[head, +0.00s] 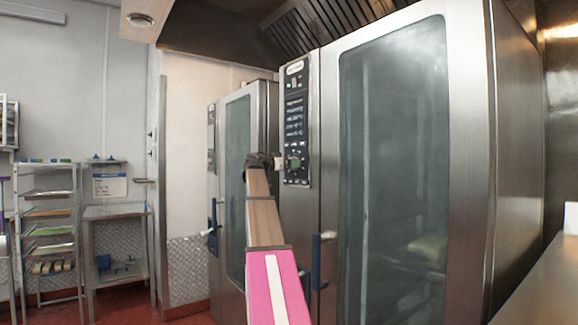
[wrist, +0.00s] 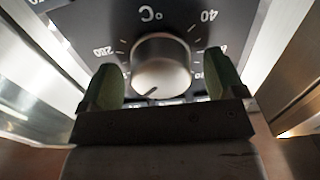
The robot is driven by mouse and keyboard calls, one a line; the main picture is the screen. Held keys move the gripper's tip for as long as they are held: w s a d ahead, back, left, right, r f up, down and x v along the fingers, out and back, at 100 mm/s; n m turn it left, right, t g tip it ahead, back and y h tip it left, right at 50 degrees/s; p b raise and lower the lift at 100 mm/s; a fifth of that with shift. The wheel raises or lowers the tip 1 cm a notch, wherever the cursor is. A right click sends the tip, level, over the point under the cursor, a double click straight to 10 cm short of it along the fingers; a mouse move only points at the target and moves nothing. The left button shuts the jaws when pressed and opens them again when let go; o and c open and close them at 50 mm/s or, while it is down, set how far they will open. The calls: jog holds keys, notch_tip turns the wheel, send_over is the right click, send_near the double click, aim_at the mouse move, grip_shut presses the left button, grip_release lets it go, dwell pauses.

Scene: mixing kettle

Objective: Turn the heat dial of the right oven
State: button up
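The right oven (head: 482,150) is a tall steel unit with a large glass door. Its narrow control panel (head: 296,85) is left of the door. The heat dial (wrist: 161,65) is a round silver knob on a dark plate marked °C, with 40 and 280 beside it; the picture is upside down. A dark mark on the knob points toward the lower left. My gripper (wrist: 165,84) is open, its green fingers on either side of the knob with small gaps showing. In the head view my gripper (head: 280,163) is at the panel's lower part and hides some of it.
A second oven (head: 238,150) stands to the left, behind my arm. The right oven's door handle (head: 317,262) sticks out below the panel. A tray rack (head: 47,235) and a small steel table (head: 118,212) stand far left. A steel counter (head: 545,275) is at right.

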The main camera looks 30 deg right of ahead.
jog(key=a, duration=1)
jog(key=shift+s+a, duration=0.4)
jog(key=shift+s, duration=0.05)
jog(key=s+a+f+n+t+y, duration=0.1)
jog(key=a+f+n+y, duration=0.3)
jog(key=f, duration=1.1)
jog(key=a+f+n+t+y, duration=0.1)
jog(key=a+f+n+y, duration=0.35)
jog(key=f, duration=1.05)
jog(key=s+a+f+n+y, duration=0.15)
jog(key=a+f, duration=0.45)
jog(key=f, duration=0.9)
jog(key=s+a+f+n+g+y, duration=0.1)
jog(key=s+a+f+n+y, duration=0.1)
jog(key=s+a+f, duration=0.4)
jog(key=s+a+f+n+g+y, duration=0.1)
jog(key=s+a+f, duration=0.5)
jog(key=f, duration=0.7)
jog(key=s+a+f+n+g+y, duration=0.1)
jog(key=s+a+f+n+y, duration=0.3)
jog(key=s+a+f, duration=0.3)
notch_tip(320, 180, down, 3)
jog(key=shift+s+r+y, duration=0.2)
jog(key=shift+s+y, duration=0.3)
jog(key=shift+s, duration=0.7)
